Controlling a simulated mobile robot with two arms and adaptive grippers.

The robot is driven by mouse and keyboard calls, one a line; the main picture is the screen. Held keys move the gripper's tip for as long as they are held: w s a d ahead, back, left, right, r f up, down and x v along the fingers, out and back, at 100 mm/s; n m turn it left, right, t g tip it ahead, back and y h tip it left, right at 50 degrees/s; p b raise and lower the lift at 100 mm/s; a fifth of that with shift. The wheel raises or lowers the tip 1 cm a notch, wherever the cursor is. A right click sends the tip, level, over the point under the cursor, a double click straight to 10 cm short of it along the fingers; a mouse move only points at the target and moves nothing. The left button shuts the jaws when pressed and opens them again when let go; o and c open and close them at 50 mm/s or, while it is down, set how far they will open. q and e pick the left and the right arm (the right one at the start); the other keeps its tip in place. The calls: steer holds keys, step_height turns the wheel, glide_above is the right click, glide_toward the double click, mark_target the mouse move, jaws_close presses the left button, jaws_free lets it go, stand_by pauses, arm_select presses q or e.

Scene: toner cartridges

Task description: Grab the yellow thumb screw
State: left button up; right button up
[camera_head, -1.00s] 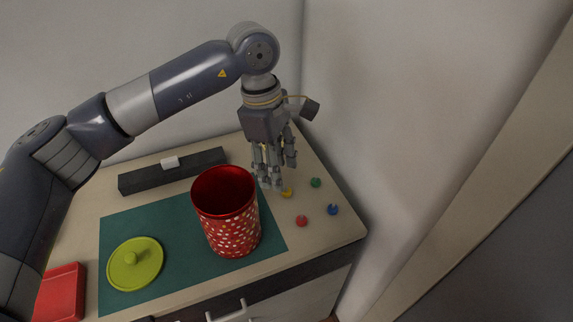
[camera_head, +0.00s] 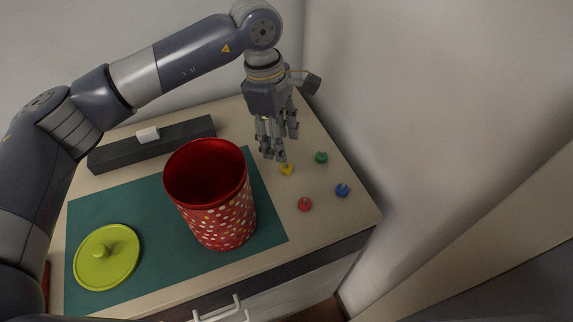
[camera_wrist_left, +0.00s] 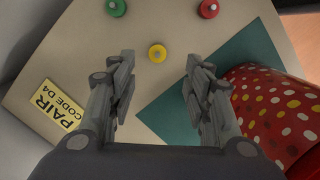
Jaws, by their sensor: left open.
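The yellow thumb screw (camera_head: 287,169) lies on the pale table top, just right of the green mat. In the left wrist view the yellow thumb screw (camera_wrist_left: 157,53) shows between the two fingers, a little beyond their tips. My left gripper (camera_head: 273,152) is open and empty, pointing down just behind and left of the screw in the head view. Its spread fingers also show in the left wrist view (camera_wrist_left: 157,62). My right gripper is not in view.
Green (camera_head: 321,157), red (camera_head: 305,204) and blue (camera_head: 342,190) thumb screws lie nearby. A tall red dotted canister (camera_head: 222,222) stands on the green mat (camera_head: 271,232), left of the gripper. A lime lid (camera_head: 92,270) and a dark bar (camera_head: 112,155) lie further left. A wall rises at right.

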mark_target(285, 167)
arm_select(q)
steer(key=shift+s+d+f, duration=0.1)
steer(key=shift+s+f, duration=0.05)
steer(key=shift+f, duration=0.35)
steer(key=shift+s+d+f, duration=0.1)
steer(key=shift+f, duration=0.4)
steer(key=shift+f+p, duration=0.25)
steer(key=shift+p, duration=0.05)
steer(key=shift+f, duration=0.3)
steer(key=f, duration=0.1)
steer(key=f+p, duration=0.2)
steer(key=shift+w+d+f, duration=0.25)
steer(key=shift+f, duration=0.6)
steer(key=c, duration=0.8)
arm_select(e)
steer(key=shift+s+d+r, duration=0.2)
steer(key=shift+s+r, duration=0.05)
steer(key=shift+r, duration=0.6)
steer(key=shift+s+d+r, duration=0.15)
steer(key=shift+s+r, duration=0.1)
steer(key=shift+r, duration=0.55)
